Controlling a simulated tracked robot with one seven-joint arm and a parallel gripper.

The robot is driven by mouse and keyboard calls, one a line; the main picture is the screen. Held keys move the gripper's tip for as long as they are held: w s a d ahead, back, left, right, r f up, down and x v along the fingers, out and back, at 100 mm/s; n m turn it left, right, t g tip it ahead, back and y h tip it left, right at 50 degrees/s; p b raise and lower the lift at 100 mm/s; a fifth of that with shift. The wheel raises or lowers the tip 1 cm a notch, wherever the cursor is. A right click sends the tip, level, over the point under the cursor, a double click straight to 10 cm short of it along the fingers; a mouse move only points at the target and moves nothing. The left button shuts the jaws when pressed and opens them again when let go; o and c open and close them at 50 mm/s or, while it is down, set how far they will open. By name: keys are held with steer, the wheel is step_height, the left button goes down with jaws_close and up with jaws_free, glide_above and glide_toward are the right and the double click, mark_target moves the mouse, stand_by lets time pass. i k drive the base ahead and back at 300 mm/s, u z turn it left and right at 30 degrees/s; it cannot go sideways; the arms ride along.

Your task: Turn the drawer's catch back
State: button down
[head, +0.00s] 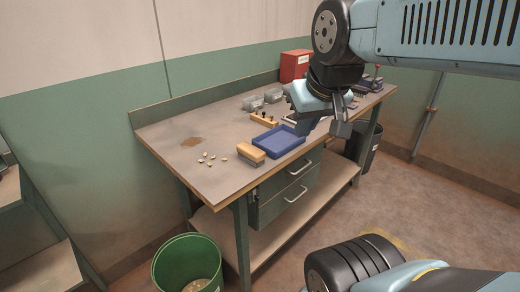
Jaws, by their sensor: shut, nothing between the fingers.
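Two grey-green drawers (285,190) are set under the bench top, one above the other. The upper drawer has a pale bar handle (300,168) and the lower one has another (296,194). Both drawers look closed. The catch is too small to make out, so I cannot tell how it is turned. My gripper (340,130) is shut and empty. In the picture it hangs over the bench's front edge, above and to the right of the drawers. I cannot tell its exact distance from them.
On the bench (225,185) are a blue tray (278,140), a wooden block (251,153), a pegged wooden rack (264,119), several small pale pieces (211,158), grey bins (253,103) and a red box (295,66). A green bucket (186,262) stands at front left. Floor before the drawers is clear.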

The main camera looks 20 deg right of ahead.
mark_target(255, 197)
steer(key=z, duration=0.05)
steer(key=k, duration=1.45)
steer(key=z, duration=0.7)
steer(key=i, duration=1)
